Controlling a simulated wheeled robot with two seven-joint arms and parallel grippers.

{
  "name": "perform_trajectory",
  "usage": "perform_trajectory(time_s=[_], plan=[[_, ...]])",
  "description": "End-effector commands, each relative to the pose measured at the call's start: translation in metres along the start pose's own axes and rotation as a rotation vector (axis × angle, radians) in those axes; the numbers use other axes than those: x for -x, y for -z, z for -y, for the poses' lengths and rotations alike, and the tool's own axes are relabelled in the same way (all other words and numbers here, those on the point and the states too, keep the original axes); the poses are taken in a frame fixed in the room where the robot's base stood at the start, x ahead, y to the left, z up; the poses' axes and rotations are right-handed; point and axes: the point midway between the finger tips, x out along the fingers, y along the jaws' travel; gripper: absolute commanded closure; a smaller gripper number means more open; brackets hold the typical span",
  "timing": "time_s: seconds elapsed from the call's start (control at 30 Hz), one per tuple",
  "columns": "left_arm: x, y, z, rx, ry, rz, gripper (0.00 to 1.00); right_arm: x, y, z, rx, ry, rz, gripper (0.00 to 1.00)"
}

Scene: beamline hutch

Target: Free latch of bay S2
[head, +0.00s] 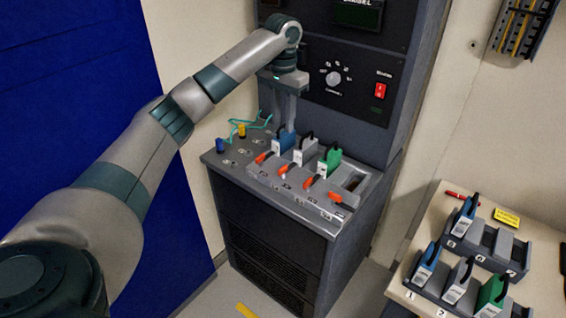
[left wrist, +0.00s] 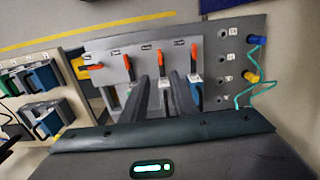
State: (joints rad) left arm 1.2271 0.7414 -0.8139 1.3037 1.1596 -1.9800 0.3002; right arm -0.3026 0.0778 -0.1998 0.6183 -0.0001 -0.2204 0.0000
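The bay panel (head: 292,197) on the cabinet holds a row of bays, each with an orange latch lever. From the left sit a blue module, a grey-white module (head: 305,151) and a green module; the rightmost bay is empty. The second latch from the left, taken as S2 (head: 285,170), also shows in the left wrist view (left wrist: 162,47). It points the same way as its neighbours on either side. My left gripper (head: 285,122) hangs over the blue and grey-white modules, fingers down. In the left wrist view its fingers (left wrist: 160,82) are apart; I see nothing clamped. Bay labels are too small to read.
The empty bay's latch (head: 338,198) is turned sideways. Blue and yellow plugs (head: 242,131) with green cables lie left of the bays. A control panel with a knob (head: 334,78) rises behind. A bench (head: 420,300) at right holds module racks.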

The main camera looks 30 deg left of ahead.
Motion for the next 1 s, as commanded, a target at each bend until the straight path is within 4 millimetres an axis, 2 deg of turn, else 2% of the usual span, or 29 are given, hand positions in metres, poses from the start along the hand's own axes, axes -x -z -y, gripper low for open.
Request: perform_trajectory(time_s=[0.13, 0.8, 1.0], plan=[[-0.018, -0.001, 0.000, 0.000, 0.001, 0.004, 0.73, 0.007, 0.007, -0.002, 0.000, -0.002, -0.007, 0.69], [-0.134, -0.002, 0.000, 0.000, 0.001, 0.004, 0.73, 0.043, 0.006, -0.004, 0.002, -0.004, -0.004, 0.69], [-0.154, -0.001, 0.001, 0.000, 0.001, 0.003, 0.73, 0.048, 0.006, -0.004, 0.002, -0.004, -0.003, 0.69]])
